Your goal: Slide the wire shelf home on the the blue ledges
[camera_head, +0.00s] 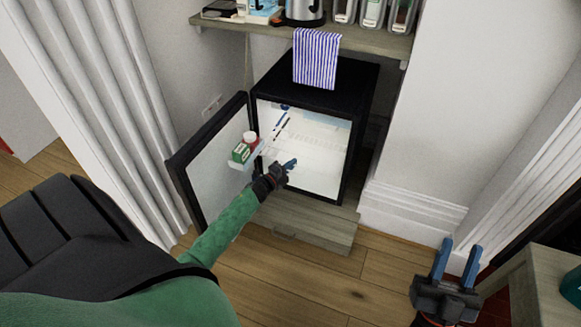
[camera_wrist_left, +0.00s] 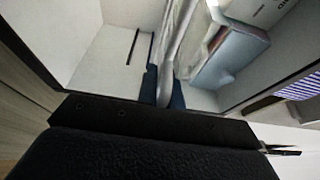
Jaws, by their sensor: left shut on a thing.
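The wire shelf (camera_head: 312,131) is a pale, faint grid inside the lit black mini fridge (camera_head: 318,97); its outline is washed out. Short dark blue strips (camera_head: 281,125), likely the blue ledges, show on the fridge's left inner wall; whether the shelf rests on them cannot be told. My left gripper (camera_head: 290,164) is at the fridge opening. In the left wrist view its blue fingers (camera_wrist_left: 164,88) are shut on a pale bar (camera_wrist_left: 176,42), which looks like the shelf's front edge. My right gripper (camera_head: 460,254) is open and empty, low at the right, away from the fridge.
The fridge door (camera_head: 212,160) stands open to the left, with a green-and-white box (camera_head: 241,152) and a white-capped container (camera_head: 250,137) in its rack. A striped towel (camera_head: 316,58) hangs over the fridge top. A wooden side table (camera_head: 541,270) is at the right.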

